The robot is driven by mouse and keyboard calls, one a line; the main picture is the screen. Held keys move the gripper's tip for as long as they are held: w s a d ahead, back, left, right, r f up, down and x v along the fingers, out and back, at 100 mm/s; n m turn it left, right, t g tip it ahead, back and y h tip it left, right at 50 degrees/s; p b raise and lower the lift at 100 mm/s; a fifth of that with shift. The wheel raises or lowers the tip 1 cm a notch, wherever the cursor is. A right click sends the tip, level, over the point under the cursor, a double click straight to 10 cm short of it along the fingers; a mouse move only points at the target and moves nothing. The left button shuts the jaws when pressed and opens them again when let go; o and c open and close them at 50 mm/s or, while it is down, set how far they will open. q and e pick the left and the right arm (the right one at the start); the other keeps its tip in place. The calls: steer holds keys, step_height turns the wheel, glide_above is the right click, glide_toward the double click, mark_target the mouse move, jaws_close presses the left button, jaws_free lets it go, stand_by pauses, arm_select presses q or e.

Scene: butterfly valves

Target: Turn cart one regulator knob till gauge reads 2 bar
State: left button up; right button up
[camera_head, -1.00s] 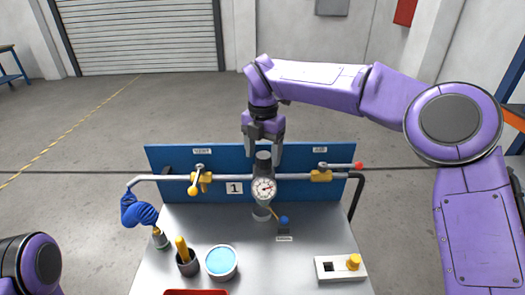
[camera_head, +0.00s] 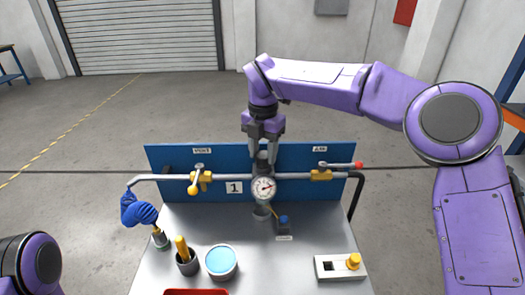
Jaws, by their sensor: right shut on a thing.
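The regulator knob (camera_head: 263,158) is a dark cylinder standing on top of the regulator on the pipe of the cart marked 1. My right gripper (camera_head: 264,154) comes down from above with one finger on each side of the knob and is shut on it. The round white gauge (camera_head: 264,188) sits just below the knob and faces me. Its red and dark marks show, but its figures are too small to read. My left gripper is out of view; only part of the left arm shows at the lower left.

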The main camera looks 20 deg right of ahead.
mark_target(263, 154)
stand_by(0.7)
steer(key=o, duration=1)
steer(key=shift+o, duration=0.2)
step_height(263, 154, up, 11)
steer(key=shift+f, duration=0.2)
steer(key=shift+w, duration=0.1)
